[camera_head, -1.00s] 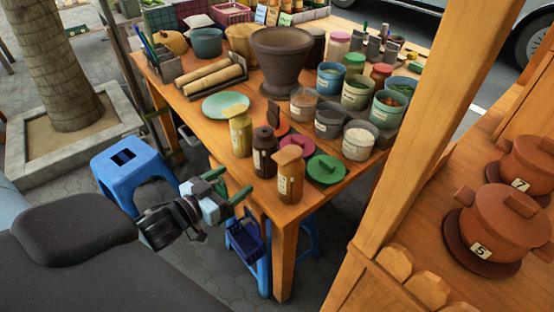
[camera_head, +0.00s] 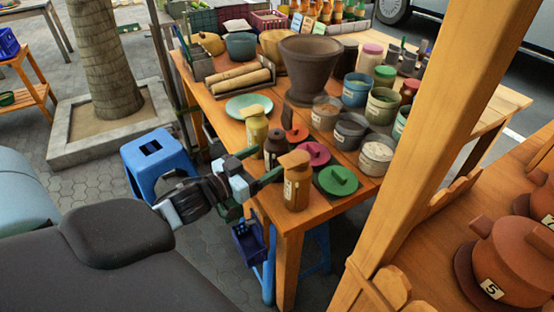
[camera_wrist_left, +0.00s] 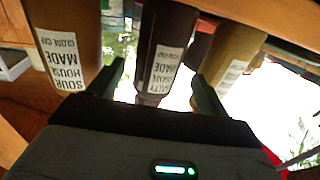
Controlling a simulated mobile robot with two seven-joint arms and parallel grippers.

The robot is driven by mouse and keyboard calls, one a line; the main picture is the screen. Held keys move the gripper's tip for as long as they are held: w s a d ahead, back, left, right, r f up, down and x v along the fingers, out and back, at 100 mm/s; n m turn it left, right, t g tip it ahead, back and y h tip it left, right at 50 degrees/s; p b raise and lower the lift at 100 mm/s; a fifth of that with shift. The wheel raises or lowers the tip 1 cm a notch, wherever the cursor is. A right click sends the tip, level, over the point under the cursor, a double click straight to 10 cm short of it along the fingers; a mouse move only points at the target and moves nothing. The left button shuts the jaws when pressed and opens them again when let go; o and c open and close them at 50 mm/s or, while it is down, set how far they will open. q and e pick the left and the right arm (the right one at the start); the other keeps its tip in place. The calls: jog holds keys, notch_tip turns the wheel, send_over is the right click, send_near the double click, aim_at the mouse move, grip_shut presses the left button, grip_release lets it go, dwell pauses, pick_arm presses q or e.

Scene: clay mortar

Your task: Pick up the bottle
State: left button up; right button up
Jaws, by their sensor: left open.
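Three labelled bottles stand near the front left corner of the wooden table: a yellowish bottle (camera_head: 257,130), a dark brown bottle (camera_head: 273,150) and an amber bottle (camera_head: 296,186) with a tan cap. My left gripper (camera_head: 265,163) is open at the table's edge, its fingers pointing at the bottles. In the left wrist view, which looks upside down, the dark bottle (camera_wrist_left: 166,50) is framed between the two fingers (camera_wrist_left: 158,95). The amber bottle (camera_wrist_left: 68,40) is to the left and the yellowish one (camera_wrist_left: 230,60) to the right. The task does not say which bottle. My right gripper is not in view.
A green plate (camera_head: 249,107) lies behind the bottles. A pink lid (camera_head: 315,153) and a green lid (camera_head: 337,181) lie right of them. Several jars and a large brown pot (camera_head: 309,65) crowd the table. A wooden post (camera_head: 425,150) rises at right.

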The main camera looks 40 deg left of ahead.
aim_at(282, 153)
pick_arm(q)
jog(key=shift+w, duration=0.4)
jog(key=shift+w+d, duration=0.1)
jog(key=shift+w+d+f, duration=0.1)
jog(key=shift+w+d, duration=0.1)
jog(key=shift+w, duration=0.6)
jog(key=shift+w+d+f, duration=0.1)
jog(key=shift+w+d, duration=0.15)
jog(key=shift+w, duration=0.6)
jog(key=shift+w+d, duration=0.2)
jog(key=shift+w, duration=0.6)
jog(key=c, duration=1.1)
jog(key=shift+r, duration=0.1)
